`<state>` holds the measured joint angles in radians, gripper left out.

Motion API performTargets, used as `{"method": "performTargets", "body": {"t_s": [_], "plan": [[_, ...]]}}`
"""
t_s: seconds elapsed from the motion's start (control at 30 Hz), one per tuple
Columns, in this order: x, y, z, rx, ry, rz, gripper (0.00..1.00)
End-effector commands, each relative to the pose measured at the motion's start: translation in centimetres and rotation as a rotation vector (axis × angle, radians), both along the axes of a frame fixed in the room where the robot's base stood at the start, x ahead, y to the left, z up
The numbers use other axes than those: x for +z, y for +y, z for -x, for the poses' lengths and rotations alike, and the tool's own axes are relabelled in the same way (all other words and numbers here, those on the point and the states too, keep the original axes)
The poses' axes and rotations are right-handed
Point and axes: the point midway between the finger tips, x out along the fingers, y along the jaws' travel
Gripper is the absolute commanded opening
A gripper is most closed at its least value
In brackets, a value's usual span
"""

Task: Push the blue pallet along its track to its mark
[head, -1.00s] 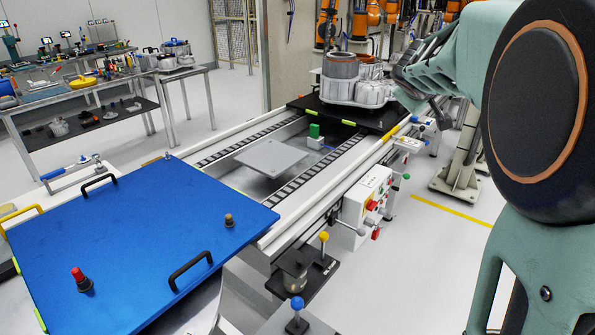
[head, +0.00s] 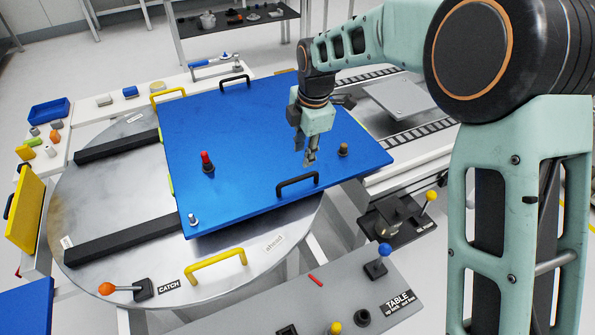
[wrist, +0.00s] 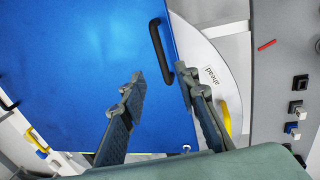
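The blue pallet (head: 255,150) is a flat square plate lying across the round steel turntable (head: 110,195) and reaching to the conveyor track (head: 430,130) at the right. No contact is visible. I cannot pick out the mark.
Two black rails (head: 120,240) lie on the turntable left of the pallet. A catch lever (head: 122,288) and a yellow handle (head: 215,264) are at its near edge. A grey control panel (head: 315,303) stands in front. A grey plate (head: 398,98) sits on the track beyond the pallet.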

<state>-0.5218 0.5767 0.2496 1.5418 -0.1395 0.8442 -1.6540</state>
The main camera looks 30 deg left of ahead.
Motion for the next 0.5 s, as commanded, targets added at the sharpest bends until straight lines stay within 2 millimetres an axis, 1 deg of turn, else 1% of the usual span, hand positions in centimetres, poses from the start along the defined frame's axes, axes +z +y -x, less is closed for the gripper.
{"method": "performTargets", "body": {"t_s": [0.17,0.4,0.5], "plan": [[-2.0,0.4,0.1,0.013,0.008,0.003,0.29],[-6.5,1.1,-0.5,0.012,0.008,0.004,0.29],[-8.1,1.3,-0.7,0.012,0.006,0.003,0.29]]}}
